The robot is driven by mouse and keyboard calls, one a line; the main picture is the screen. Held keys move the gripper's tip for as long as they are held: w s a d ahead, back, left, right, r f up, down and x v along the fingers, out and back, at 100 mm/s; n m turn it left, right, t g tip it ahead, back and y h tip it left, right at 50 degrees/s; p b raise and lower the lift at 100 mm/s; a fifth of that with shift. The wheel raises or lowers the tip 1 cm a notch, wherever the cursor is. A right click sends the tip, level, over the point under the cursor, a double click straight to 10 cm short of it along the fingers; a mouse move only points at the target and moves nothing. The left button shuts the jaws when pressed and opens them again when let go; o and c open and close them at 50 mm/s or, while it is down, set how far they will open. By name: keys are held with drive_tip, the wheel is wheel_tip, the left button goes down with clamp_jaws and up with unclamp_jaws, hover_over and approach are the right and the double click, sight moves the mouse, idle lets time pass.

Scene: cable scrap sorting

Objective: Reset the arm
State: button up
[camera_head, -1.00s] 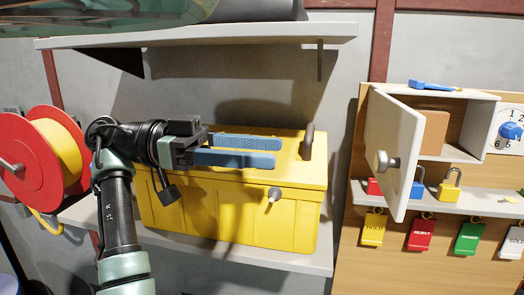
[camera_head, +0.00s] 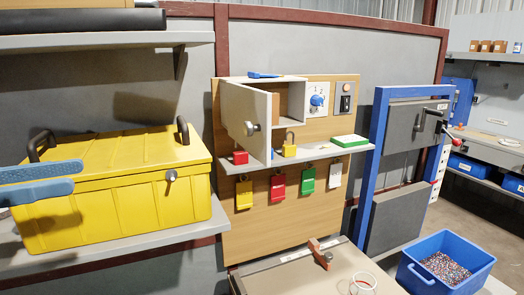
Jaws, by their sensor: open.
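My gripper (camera_head: 76,180) shows at the left edge of the head view. Only its two long blue fingers are visible, a little apart with nothing seen between them. They overlap the left end of the yellow box (camera_head: 130,212) in the picture; I cannot tell how far in front of it they are. The rest of my arm is out of view.
The closed yellow box stands on a grey shelf (camera_head: 135,246). Right of it, a board (camera_head: 262,222) carries a small cabinet with an open door (camera_head: 243,125), padlocks and coloured tags. A blue bin (camera_head: 425,285) of granules is at lower right, near a table (camera_head: 300,272).

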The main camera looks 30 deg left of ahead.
drive_tip(key=w+d+f+n+y, duration=0.1)
drive_tip(key=w+d+f+n, duration=0.2)
drive_tip(key=w, duration=0.5)
drive_tip(key=w+d+f+y, duration=0.2)
drive_tip(key=w+d+f, duration=0.15)
drive_tip(key=w, duration=0.35)
drive_tip(key=w+d+f+n+y, duration=0.1)
drive_tip(key=w+d+f+y, duration=0.2)
drive_tip(key=d, duration=0.4)
drive_tip(key=w+d+f+n+y, duration=0.1)
drive_tip(key=w+d+f, duration=0.1)
drive_tip(key=w+d, duration=0.45)
drive_tip(key=w+d+f+n+y, duration=0.1)
drive_tip(key=w+d+f+y, duration=0.15)
drive_tip(key=d, duration=0.55)
drive_tip(key=s+d+r+t, duration=0.3)
drive_tip(key=d+r, duration=0.1)
drive_tip(key=d, duration=0.6)
drive_tip(key=s+r+t+p, duration=0.1)
drive_tip(key=s+r+t, duration=0.2)
drive_tip(key=r, duration=0.7)
drive_tip(key=s+r+t+p, duration=0.2)
drive_tip(key=s+r, duration=0.3)
drive_tip(key=r, duration=0.4)
drive_tip(key=s+r+t+p, duration=0.1)
drive_tip(key=s+r+t, duration=0.3)
drive_tip(key=r, duration=0.6)
drive_tip(key=shift+s+a+r+n+t, duration=0.3)
drive_tip(key=shift+s+a+r, duration=0.05)
drive_tip(key=shift+s, duration=0.2)
